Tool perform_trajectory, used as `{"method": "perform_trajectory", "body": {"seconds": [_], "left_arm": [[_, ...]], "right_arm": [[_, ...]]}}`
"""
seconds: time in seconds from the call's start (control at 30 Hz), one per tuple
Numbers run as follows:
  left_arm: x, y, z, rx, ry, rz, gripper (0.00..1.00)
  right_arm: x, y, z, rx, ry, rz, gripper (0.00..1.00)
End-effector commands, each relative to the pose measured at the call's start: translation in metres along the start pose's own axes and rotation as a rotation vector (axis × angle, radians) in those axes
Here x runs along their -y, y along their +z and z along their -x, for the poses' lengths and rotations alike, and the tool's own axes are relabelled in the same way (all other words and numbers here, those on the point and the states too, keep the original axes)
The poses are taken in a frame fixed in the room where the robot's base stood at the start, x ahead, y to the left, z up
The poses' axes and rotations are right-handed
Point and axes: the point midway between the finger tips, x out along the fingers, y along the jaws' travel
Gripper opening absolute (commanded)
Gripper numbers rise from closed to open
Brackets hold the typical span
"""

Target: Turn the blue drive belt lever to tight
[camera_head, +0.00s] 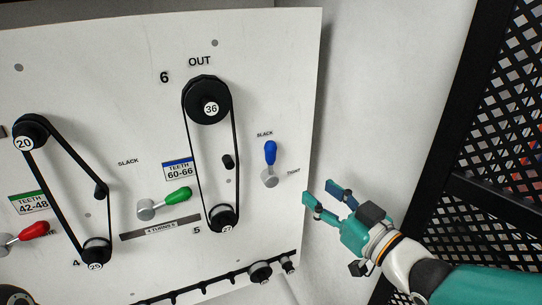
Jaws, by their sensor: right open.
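The blue drive belt lever (270,153) is on the right side of the white panel (130,60). Its blue handle points up from a round metal hub (269,178), toward the SLACK label (265,134). The TIGHT label (293,171) is to the right of the hub. My right gripper (320,196) is open and empty, to the lower right of the lever and apart from it, near the panel's right edge. My left gripper is not in view.
A green lever (178,196) and a red lever (34,231) are further left. A black belt (188,150) runs around pulleys marked 36 and 27, left of the blue lever. A black mesh fence (490,130) stands at the right. A dark rail (215,285) runs along the panel bottom.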

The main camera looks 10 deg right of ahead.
Motion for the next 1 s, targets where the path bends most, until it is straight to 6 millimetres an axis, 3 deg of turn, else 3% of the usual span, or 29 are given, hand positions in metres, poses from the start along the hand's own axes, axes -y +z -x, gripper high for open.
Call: {"method": "perform_trajectory", "body": {"seconds": [0.7,1.0], "left_arm": [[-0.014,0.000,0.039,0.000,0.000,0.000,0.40],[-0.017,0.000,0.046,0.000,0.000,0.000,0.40]], "right_arm": [[0.006,0.000,-0.138,0.006,-0.013,-0.003,0.50],[0.006,0.002,-0.164,0.004,-0.012,-0.002,0.50]]}}
